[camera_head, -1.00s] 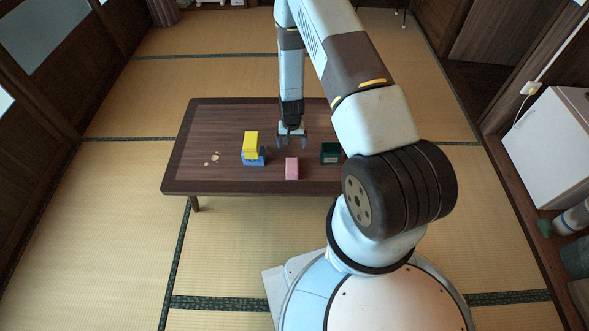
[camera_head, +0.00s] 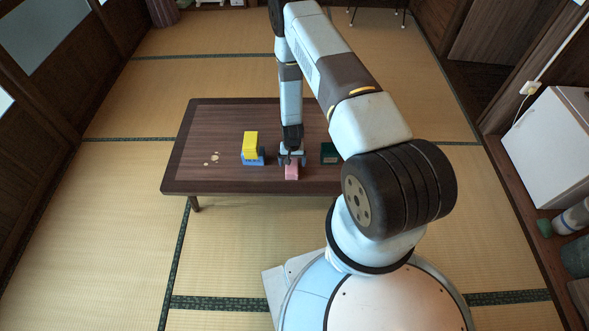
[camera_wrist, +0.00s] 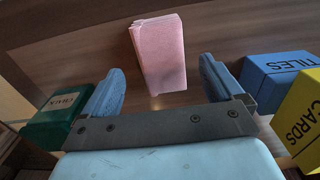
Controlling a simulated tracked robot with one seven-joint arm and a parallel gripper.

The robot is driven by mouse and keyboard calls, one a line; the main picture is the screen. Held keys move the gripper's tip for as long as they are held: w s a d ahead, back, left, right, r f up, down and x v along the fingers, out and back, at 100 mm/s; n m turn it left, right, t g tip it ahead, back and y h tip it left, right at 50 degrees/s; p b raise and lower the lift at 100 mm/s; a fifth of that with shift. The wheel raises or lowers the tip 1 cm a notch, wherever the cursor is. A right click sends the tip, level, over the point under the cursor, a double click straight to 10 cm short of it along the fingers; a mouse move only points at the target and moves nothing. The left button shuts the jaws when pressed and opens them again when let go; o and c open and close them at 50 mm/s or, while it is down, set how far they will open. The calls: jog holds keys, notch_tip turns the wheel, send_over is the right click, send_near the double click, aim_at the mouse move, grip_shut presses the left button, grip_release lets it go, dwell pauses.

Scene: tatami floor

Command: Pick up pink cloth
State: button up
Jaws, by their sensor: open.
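The pink cloth (camera_head: 292,172) is a small folded block standing on the dark wooden low table (camera_head: 230,112). In the wrist view the pink cloth (camera_wrist: 160,55) lies ahead of and between my two blue fingers. My gripper (camera_head: 292,160) is over the cloth's far end in the head view and partly covers it. In the wrist view my gripper (camera_wrist: 158,85) is open, with nothing between the fingertips but table and the near end of the cloth just beyond. I cannot tell whether the fingers touch it.
Small pale pieces (camera_head: 212,158) lie at the table's left; the table's left part is otherwise clear.

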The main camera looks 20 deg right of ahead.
aim_at(292, 167)
jog(key=shift+s+a+f, duration=0.1)
jog(key=shift+f, duration=1.2)
jog(key=shift+s+a+f, duration=0.1)
jog(key=shift+f, duration=1.2)
jog(key=c, duration=1.1)
jog(key=shift+r, duration=0.55)
jog(key=shift+c, duration=0.2)
notch_tip(292, 167, up, 2)
jog(key=shift+r, duration=0.2)
jog(key=s+r, duration=0.4)
jog(key=r, duration=0.1)
jog(key=shift+s, duration=0.25)
jog(key=s+r, duration=0.4)
jog(key=s, duration=0.5)
jog(key=shift+s+d+r, duration=0.15)
jog(key=shift+s+r, duration=0.1)
jog(key=shift+r, duration=0.05)
